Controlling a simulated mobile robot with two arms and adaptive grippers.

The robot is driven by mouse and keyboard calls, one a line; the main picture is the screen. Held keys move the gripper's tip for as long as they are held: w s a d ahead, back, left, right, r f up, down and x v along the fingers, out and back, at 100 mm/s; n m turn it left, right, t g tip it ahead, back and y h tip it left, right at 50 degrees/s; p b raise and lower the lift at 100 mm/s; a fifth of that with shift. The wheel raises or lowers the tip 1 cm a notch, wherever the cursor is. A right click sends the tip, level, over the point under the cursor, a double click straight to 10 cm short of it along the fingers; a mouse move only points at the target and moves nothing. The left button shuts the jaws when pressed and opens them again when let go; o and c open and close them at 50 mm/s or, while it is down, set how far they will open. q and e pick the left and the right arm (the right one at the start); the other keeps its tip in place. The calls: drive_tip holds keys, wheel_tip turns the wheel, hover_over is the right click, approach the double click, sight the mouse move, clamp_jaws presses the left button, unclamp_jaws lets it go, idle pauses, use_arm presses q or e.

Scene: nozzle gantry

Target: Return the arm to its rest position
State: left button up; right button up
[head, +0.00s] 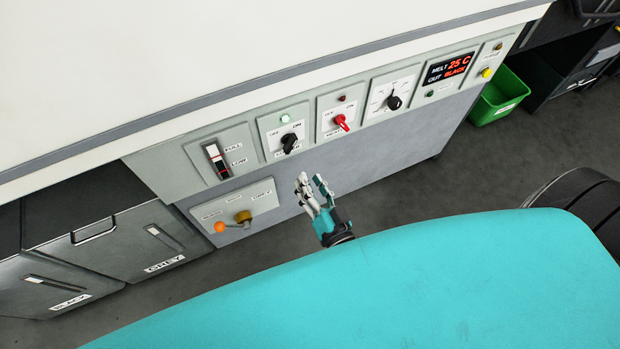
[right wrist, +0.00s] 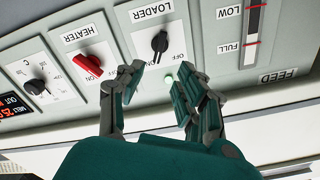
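My right gripper (head: 312,181) is open and empty in the head view, in front of the machine's lower face, below the loader and heater switches. In the right wrist view its two fingers (right wrist: 156,80) are spread apart, with the black loader knob (right wrist: 160,42) and a lit green lamp (right wrist: 171,78) beyond them. No thing is between the fingertips, and I see no clear contact with the panel. My left gripper is not in view.
Grey bins stand left; a green bin (head: 497,98) stands right.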

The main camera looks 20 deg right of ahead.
drive_tip(key=s+f+n+g+y+p, duration=0.1)
drive_tip(key=s+f+n+g, duration=0.3)
drive_tip(key=f, duration=0.8)
drive_tip(key=s+f+n+g+y, duration=0.1)
drive_tip(key=s+f+g, duration=0.4)
drive_tip(key=f, duration=0.6)
drive_tip(key=s+d+f+n+g+h, duration=0.1)
drive_tip(key=s+d+f+g, duration=0.1)
drive_tip(key=s+f, duration=0.2)
drive_tip(key=s+d+f+n+g, duration=0.1)
drive_tip(key=s+d+f+g, duration=0.2)
drive_tip(key=s, duration=0.8)
drive_tip(key=s+d+f+n+g+h+p, duration=0.1)
drive_tip(key=s+d+f+g, duration=0.2)
drive_tip(key=s+f, duration=0.3)
drive_tip(key=shift+s+d+f+h, duration=0.15)
drive_tip(key=shift+s+f+h, duration=0.15)
drive_tip(key=shift+s, duration=0.65)
